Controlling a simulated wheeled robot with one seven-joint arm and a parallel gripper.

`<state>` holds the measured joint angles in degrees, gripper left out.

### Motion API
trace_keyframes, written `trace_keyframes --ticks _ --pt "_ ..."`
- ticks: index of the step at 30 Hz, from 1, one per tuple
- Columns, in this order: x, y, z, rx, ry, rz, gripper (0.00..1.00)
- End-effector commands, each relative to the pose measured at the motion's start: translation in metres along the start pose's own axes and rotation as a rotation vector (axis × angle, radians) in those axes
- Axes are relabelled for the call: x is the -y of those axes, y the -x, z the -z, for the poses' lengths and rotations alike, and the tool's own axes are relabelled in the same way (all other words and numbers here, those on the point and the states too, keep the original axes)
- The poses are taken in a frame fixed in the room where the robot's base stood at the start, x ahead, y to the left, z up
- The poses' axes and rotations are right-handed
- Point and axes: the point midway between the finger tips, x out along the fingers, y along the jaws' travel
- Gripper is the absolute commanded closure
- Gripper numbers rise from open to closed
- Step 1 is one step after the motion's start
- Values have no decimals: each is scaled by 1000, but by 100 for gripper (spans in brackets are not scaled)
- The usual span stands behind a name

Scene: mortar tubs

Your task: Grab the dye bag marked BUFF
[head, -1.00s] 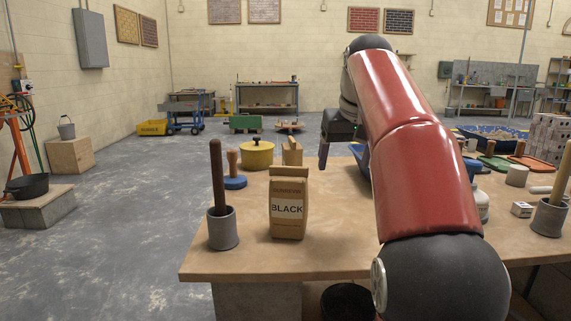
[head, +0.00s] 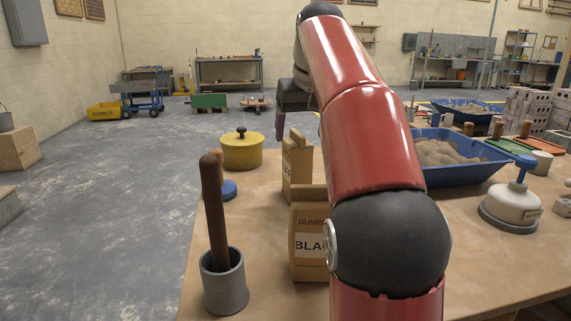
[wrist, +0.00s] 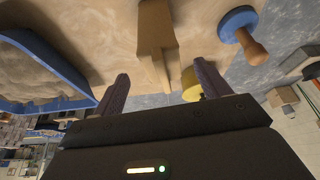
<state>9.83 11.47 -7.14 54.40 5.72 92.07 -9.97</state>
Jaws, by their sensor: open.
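A brown paper bag (head: 292,165) stands behind the bag marked BLACK (head: 310,245) on the table. My gripper (wrist: 160,82) is open and empty, with a finger on either side and the bag beyond the fingertips. In the head view my gripper hangs above and beyond the rear bag, partly behind my arm.
A grey pot with a brown-handled tool (head: 223,280) stands left of the BLACK bag. A yellow lidded pot (head: 242,152) and a blue-based tool (head: 228,188) are at the left edge. A blue sand tub (head: 450,175) and a white container (head: 513,205) stand right.

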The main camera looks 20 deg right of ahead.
Motion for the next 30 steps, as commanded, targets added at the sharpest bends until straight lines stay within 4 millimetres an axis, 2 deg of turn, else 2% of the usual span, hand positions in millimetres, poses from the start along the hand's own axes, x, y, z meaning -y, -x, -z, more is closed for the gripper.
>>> trace_keyframes --ticks 5,18,22,28,30 --pt "0 -12 -1 3 0 1 25" --pt "2 -71 -8 3 0 1 25" --pt "2 -78 -7 0 0 0 25" --pt "2 -78 -6 0 0 0 25" --pt "2 -78 -6 0 0 0 32"
